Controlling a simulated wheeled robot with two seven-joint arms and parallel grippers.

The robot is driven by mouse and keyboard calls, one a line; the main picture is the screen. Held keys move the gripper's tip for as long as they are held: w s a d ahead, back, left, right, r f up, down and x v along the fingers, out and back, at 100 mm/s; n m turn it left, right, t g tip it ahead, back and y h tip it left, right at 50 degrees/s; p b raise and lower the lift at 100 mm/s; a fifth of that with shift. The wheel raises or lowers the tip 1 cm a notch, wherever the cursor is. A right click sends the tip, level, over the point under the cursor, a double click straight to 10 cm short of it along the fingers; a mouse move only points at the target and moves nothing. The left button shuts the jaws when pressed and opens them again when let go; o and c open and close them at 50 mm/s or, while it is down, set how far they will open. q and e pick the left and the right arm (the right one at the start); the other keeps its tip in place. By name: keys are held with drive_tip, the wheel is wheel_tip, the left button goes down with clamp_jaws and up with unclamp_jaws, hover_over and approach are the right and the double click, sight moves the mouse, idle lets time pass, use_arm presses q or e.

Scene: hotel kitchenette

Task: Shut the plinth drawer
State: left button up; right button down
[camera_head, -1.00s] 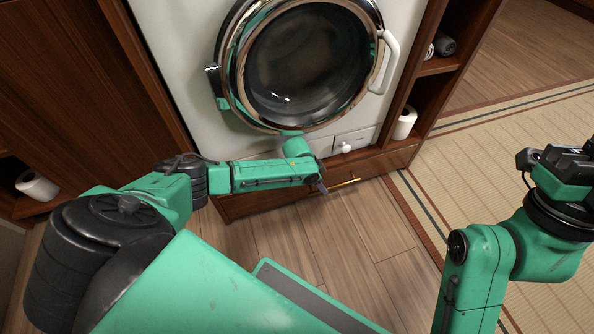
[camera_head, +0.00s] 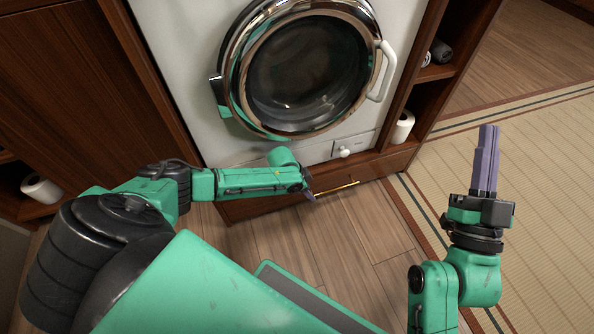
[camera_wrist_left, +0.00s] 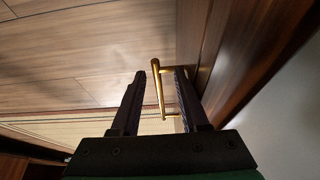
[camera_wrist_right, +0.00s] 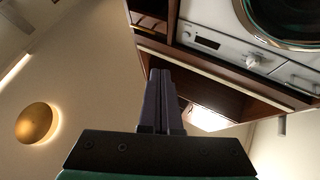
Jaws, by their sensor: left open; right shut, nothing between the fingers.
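The plinth drawer (camera_head: 380,168) is a low brown wooden front with a brass bar handle (camera_head: 336,190), under the washing machine. I cannot tell how far it stands out, as my left arm covers part of it. My left gripper (camera_head: 309,188) is at the drawer front by the left end of the handle. In the left wrist view its fingers are apart, and the brass handle (camera_wrist_left: 159,88) shows in the gap between them, beside the drawer's wooden face (camera_wrist_left: 194,40). My right gripper (camera_head: 486,160) is shut and empty, raised pointing up over the tatami at the right.
The washing machine (camera_head: 185,50) has a round glass door and a white knob (camera_head: 344,152). A shelf with paper rolls (camera_head: 402,126) stands to its right. Another roll (camera_head: 40,187) sits at left. The wooden floor (camera_head: 370,240) before the drawer is clear.

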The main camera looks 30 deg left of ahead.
use_arm(q)
drive_tip(key=s+a, duration=0.1)
drive_tip(key=s+a+p, duration=0.1)
drive_tip(key=s, duration=0.1)
drive_tip(key=shift+a+p, duration=0.25)
drive_tip(key=shift+p, duration=0.05)
use_arm(e)
wheel_tip(320, 180, down, 19)
drive_tip(key=s+a+m+g+h, duration=0.1)
drive_tip(key=s+a+g, duration=0.1)
drive_tip(key=g, duration=0.4)
drive_tip(key=shift+s+r+h, duration=0.15)
drive_tip(key=shift+s+h, duration=0.25)
drive_tip(key=shift+s, duration=0.05)
drive_tip(key=shift+w+r, duration=0.1)
drive_tip(key=shift+r, duration=0.15)
